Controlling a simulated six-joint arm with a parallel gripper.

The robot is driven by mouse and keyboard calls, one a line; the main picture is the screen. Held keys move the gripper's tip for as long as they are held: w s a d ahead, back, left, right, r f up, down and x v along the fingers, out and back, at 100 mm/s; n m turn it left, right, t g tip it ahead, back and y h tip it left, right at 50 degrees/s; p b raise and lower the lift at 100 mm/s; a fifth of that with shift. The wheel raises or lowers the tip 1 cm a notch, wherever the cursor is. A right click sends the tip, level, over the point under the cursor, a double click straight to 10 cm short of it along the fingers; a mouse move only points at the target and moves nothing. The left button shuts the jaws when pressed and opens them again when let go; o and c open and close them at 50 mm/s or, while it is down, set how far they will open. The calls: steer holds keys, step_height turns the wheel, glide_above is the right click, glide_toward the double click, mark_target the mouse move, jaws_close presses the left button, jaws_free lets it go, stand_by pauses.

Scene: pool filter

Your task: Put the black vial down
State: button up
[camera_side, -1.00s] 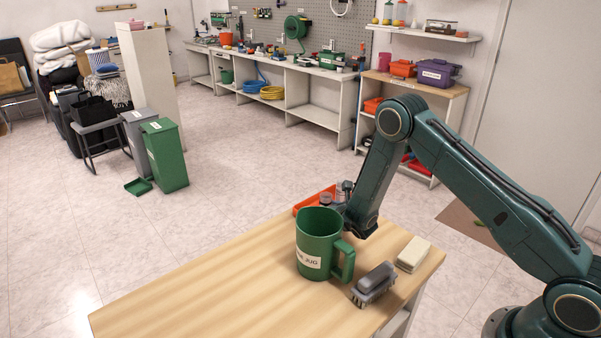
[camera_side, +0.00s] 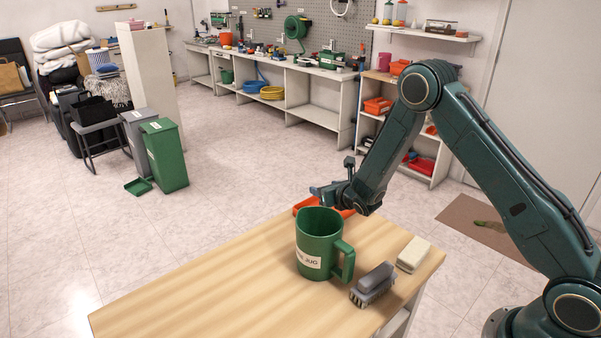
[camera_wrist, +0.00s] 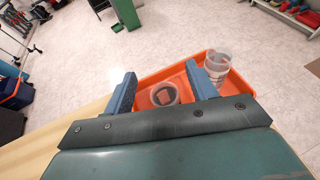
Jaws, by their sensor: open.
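My gripper (camera_side: 333,178) is open, above the orange tray (camera_side: 305,203) behind the green jug. In the wrist view, its two blue fingers (camera_wrist: 160,70) are spread apart with nothing held between them. Below them, in the orange tray (camera_wrist: 238,88), stands a round pale-rimmed vial (camera_wrist: 163,93) with something dark and brownish inside. I cannot tell for sure whether this is the black vial. A pale, translucent container (camera_wrist: 216,64) stands near the tray's right end. The vials are hidden in the side view.
The green jug (camera_side: 316,238) stands on the wooden table (camera_side: 220,285), close in front of the tray. A grey brush (camera_side: 373,283) and a cream block (camera_side: 413,254) lie to its right. The table's left part is clear.

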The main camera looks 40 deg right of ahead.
step_height(320, 180, up, 13)
stand_by(0.6)
stand_by(0.5)
steer(key=s+a+r+m+g+y, duration=0.1)
steer(key=s+a+r+m+g, duration=0.15)
steer(key=s+r+m, duration=0.5)
steer(key=s+a+r+m+g+y, duration=0.1)
steer(key=s+a+r+m, duration=0.25)
steer(key=s+m, duration=0.75)
steer(key=s+a+m+g+y, duration=0.1)
steer(key=s+a+m+g, duration=0.1)
steer(key=s+m, duration=0.5)
steer(key=s+a+m+g+y, duration=0.1)
steer(key=s+m, duration=0.6)
steer(key=s, duration=0.8)
steer(key=shift+a+r+g, duration=0.35)
steer(key=shift+a+g, duration=0.1)
steer(key=shift+a, duration=0.25)
